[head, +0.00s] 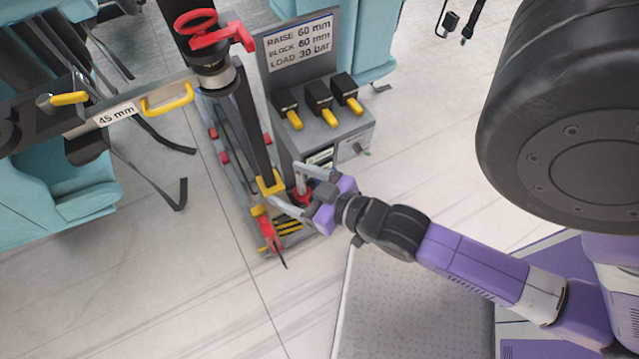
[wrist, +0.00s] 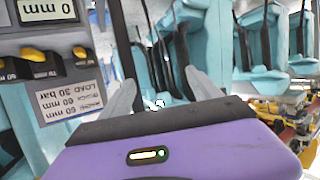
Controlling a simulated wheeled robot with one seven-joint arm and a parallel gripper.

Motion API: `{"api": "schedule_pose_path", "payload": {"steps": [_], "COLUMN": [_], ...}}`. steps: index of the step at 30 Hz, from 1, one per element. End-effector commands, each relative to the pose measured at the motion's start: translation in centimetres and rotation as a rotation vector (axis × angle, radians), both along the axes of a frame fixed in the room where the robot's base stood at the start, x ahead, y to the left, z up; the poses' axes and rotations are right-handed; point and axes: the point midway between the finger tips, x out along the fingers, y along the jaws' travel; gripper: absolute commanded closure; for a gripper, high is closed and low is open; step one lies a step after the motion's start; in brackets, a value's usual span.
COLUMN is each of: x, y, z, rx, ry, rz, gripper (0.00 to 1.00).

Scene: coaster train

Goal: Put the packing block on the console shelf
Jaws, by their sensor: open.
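My gripper (head: 300,184) is open below and in front of the console, near the foot of a dark post (head: 250,130). A red part (head: 302,190) shows close to its fingers in the head view. In the wrist view nothing is clearly held between the fingers, and the post rises near the left finger.
A sign (head: 298,43) stands behind the shelf. A red handle (head: 208,28) tops the post. A bar marked 45 mm (head: 115,113) with a yellow handle (head: 168,99) extends left. Teal seats (head: 55,200) stand at left. The floor at lower left is clear.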

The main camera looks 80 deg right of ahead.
Motion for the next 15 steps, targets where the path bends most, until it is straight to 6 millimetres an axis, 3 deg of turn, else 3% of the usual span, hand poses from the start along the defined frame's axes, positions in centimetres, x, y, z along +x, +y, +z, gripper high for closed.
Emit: {"api": "schedule_pose_path", "payload": {"steps": [1, 3, 6, 10, 15], "x": [-1.4, -3.0, -5.1, -7.1, -8.2], "y": [2.4, 5.1, 8.0, 10.2, 11.3], "z": [0.9, 2.5, 4.9, 7.5, 9.1], "rx": [0.001, 0.003, 0.003, 0.007, 0.009], "ry": [0.000, -0.013, -0.030, -0.051, -0.063], "rz": [0.065, 0.144, 0.238, 0.321, 0.366], "gripper": [0.27, 0.27, 0.27, 0.27, 0.27]}}
